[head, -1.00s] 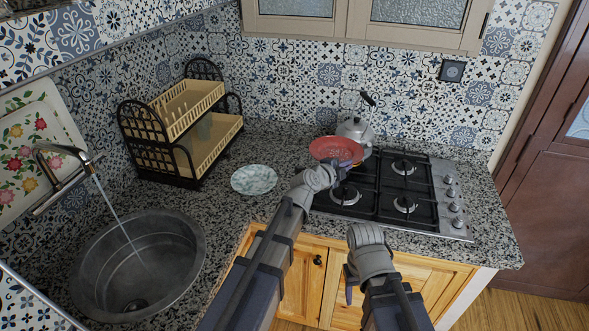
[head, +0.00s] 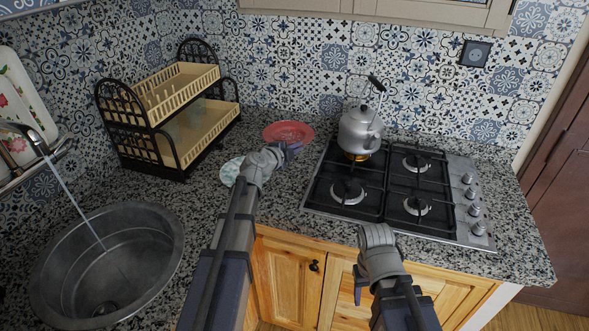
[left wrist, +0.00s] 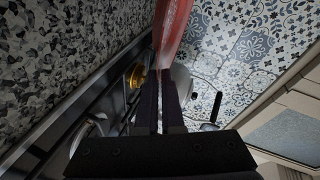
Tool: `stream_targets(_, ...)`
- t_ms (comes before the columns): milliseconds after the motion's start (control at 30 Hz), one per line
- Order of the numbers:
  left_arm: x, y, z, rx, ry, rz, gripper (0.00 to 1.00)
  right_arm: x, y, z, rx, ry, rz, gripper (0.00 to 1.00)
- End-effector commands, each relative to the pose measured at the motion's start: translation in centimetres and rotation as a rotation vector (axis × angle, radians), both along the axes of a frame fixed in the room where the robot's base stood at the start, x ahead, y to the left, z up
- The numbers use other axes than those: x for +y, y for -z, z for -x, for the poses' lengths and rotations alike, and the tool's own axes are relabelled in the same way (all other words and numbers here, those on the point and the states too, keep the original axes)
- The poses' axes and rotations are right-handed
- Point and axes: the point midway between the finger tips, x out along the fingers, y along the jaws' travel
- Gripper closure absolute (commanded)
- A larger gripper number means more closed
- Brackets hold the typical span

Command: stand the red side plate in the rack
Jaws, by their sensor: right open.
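The red side plate (head: 288,131) is held above the counter left of the hob, nearly flat in the head view. My left gripper (head: 293,148) is shut on its near rim. In the left wrist view the plate (left wrist: 172,35) shows as a red edge between the fingertips (left wrist: 161,80). The rack (head: 187,95), with two cream tiers and black arched ends, stands left of the plate at the back. Its upper tier has upright pegs and no plate shows in it. My right gripper (head: 358,292) is open and empty, low in front of the cabinet.
A pale marbled plate (head: 229,175) lies on the counter, partly hidden by my left arm. A kettle (head: 359,130) stands on the gas hob (head: 390,211). The sink (head: 50,290) with running water is at the left. Counter between rack and hob is mostly clear.

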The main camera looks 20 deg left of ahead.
Motion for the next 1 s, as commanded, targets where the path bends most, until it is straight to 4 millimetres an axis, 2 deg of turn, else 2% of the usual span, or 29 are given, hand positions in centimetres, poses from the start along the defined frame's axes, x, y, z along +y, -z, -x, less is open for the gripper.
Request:
stream_targets(33,0.0,1.4,0.0,-0.001,0.0,0.0,1.0,0.0,1.4,0.0,0.0,0.0,0.0,0.44)
stream_targets(267,0.0,4.8,0.0,-0.001,0.0,0.0,1.0,0.0,4.8,0.0,0.0,0.0,0.0,0.44)
stream_targets(567,0.0,5.4,0.0,0.0,0.0,0.0,1.0,0.0,5.4,0.0,0.0,0.0,0.0,0.44)
stream_targets(833,0.0,8.5,0.0,0.0,0.0,0.0,1.0,0.0,8.5,0.0,0.0,-0.001,0.0,0.44)
stream_targets(1000,0.0,8.9,0.0,-0.001,0.0,0.0,1.0,0.0,8.9,0.0,0.0,-0.001,0.0,0.44)
